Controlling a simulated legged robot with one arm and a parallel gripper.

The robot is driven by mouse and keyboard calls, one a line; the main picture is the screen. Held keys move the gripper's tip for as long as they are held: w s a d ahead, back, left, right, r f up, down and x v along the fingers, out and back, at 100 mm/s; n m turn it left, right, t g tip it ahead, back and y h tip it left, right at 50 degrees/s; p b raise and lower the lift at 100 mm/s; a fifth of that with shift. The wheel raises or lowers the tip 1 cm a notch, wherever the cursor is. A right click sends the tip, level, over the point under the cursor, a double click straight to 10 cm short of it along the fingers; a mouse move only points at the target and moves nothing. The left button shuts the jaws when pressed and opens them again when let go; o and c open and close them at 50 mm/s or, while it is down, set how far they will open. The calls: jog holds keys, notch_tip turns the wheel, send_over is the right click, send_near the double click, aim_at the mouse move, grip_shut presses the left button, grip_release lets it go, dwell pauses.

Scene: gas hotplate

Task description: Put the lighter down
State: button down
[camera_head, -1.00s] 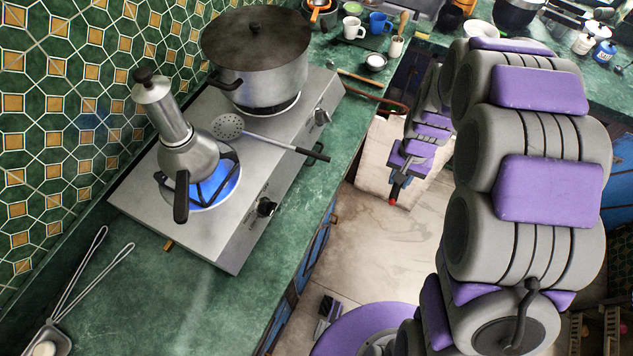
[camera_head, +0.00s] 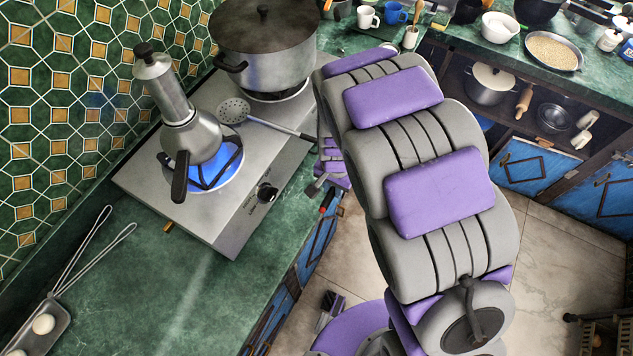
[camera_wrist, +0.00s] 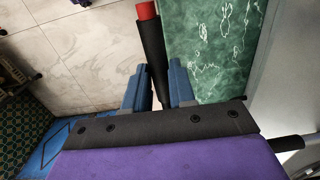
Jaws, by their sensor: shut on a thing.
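The lighter (camera_wrist: 152,45) is a black stick with a red end. In the wrist view it stands between the two blue-grey fingers of my gripper (camera_wrist: 156,72), which is shut on it. Its red end points toward the top, by the boundary between pale floor and green counter. In the head view my gripper (camera_head: 327,190) is at the counter's front edge, right of the hotplate, mostly behind my arm. A small red part of the lighter (camera_head: 325,203) shows there. The green counter (camera_head: 150,235) has bare surface in front of the hotplate.
The steel hotplate (camera_head: 222,222) has a blue flame under a moka pot (camera_head: 195,135). A large lidded pot (camera_head: 270,60) stands on the rear burner. A slotted spoon (camera_head: 235,108) lies across the hotplate. A tray with eggs (camera_head: 45,322) is at lower left.

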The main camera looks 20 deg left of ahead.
send_over(313, 182)
jog(key=s, duration=0.2)
jog(key=shift+w+d+f+b, duration=0.25)
jog(key=shift+f+b, duration=0.15)
jog(key=shift+f, duration=0.15)
jog(key=f, duration=0.1)
jog(key=f+b, duration=0.1)
jog(key=f, duration=0.1)
jog(key=shift+s+d, duration=0.1)
jog(key=shift+d, duration=0.3)
jog(key=shift+d+f, duration=0.1)
jog(key=shift+d, duration=0.35)
jog(key=shift+a, duration=0.2)
jog(key=c, duration=1.4)
grip_release()
jog(key=shift+a, duration=0.2)
jog(key=o, duration=0.3)
jog(key=shift+a+f, duration=0.15)
jog(key=shift+a, duration=0.2)
jog(key=shift+o, duration=0.8)
jog(key=shift+d, duration=0.1)
jog(key=shift+d+r, duration=0.2)
jog(key=shift+d, duration=0.2)
